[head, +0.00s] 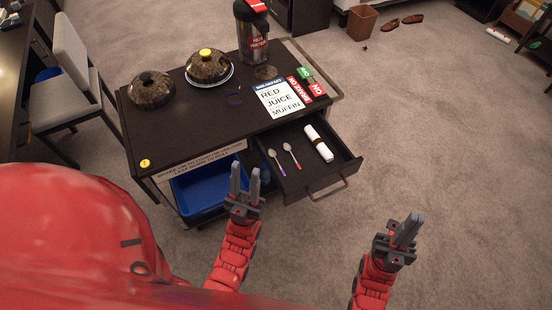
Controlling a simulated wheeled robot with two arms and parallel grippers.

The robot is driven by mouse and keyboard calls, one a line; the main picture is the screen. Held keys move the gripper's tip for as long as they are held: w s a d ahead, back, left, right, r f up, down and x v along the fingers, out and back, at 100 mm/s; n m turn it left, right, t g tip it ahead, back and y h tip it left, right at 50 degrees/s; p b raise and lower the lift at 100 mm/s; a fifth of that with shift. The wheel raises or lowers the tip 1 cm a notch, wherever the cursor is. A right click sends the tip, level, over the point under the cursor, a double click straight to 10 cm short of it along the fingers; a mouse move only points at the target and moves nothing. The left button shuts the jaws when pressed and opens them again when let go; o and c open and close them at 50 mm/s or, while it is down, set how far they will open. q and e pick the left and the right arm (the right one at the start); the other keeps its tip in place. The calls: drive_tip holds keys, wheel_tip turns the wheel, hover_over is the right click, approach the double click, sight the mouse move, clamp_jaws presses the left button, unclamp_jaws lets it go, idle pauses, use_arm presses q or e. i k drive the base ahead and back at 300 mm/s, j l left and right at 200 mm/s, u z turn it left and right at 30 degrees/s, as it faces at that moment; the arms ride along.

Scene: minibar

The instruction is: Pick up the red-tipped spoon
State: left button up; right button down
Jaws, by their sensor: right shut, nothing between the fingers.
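The red-tipped spoon (292,155) lies in the open drawer (320,180) of the dark cart, its bowl away from me and its red handle end toward me. A purple-tipped spoon (277,163) lies just left of it. My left gripper (245,168) is open and empty, its fingers pointing up in the picture, to the left of the drawer and the spoons. My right gripper (414,217) is shut and empty, to the right of and nearer than the drawer, over the carpet. Neither gripper touches a spoon.
A rolled white napkin (318,143) lies in the drawer, right of the spoons. On the cart top (190,130) stand two domed dishes (152,89) (209,66), a tumbler (252,38) and a menu card (278,97). A blue bin (205,187) sits below. Carpet right of the cart is clear.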

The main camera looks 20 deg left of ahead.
sight(288, 147)
drive_tip(key=i+j+u, duration=0.1)
drive_tip(key=u, duration=0.3)
drive_tip(key=i+u, duration=0.3)
drive_tip(key=u, duration=0.15)
